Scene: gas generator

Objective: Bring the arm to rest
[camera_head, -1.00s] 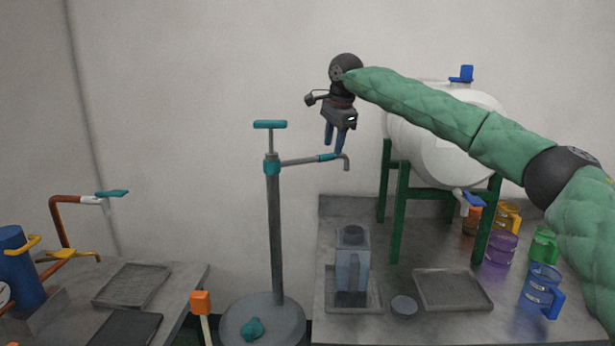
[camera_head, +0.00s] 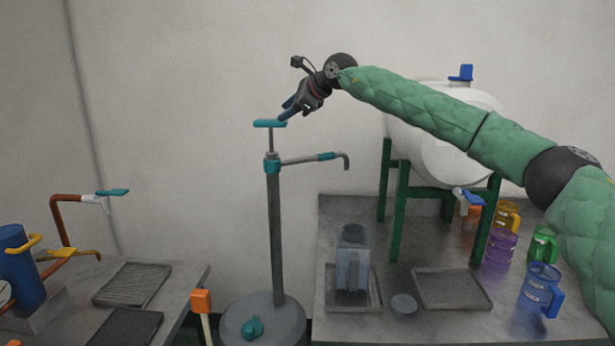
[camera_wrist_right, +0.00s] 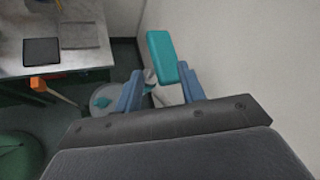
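My right gripper (camera_head: 288,108) is in the air at the top of the hand pump (camera_head: 275,220), with its fingertips close to the pump's teal T-handle (camera_head: 269,123). In the right wrist view my right gripper (camera_wrist_right: 158,88) has its two blue fingers spread apart. The teal handle (camera_wrist_right: 162,57) shows just beyond and between the fingertips there, nearer the right finger; I cannot tell if they touch. My right arm (camera_head: 420,105) reaches in from the right, raised above the table. My left gripper is not in view.
A grey table (camera_head: 450,320) on the right holds a clear container (camera_head: 352,262) on a tray, another tray (camera_head: 450,288) and coloured mugs. A white tank (camera_head: 440,140) on a green stand is behind my arm. Another bench (camera_head: 185,275) stands at left.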

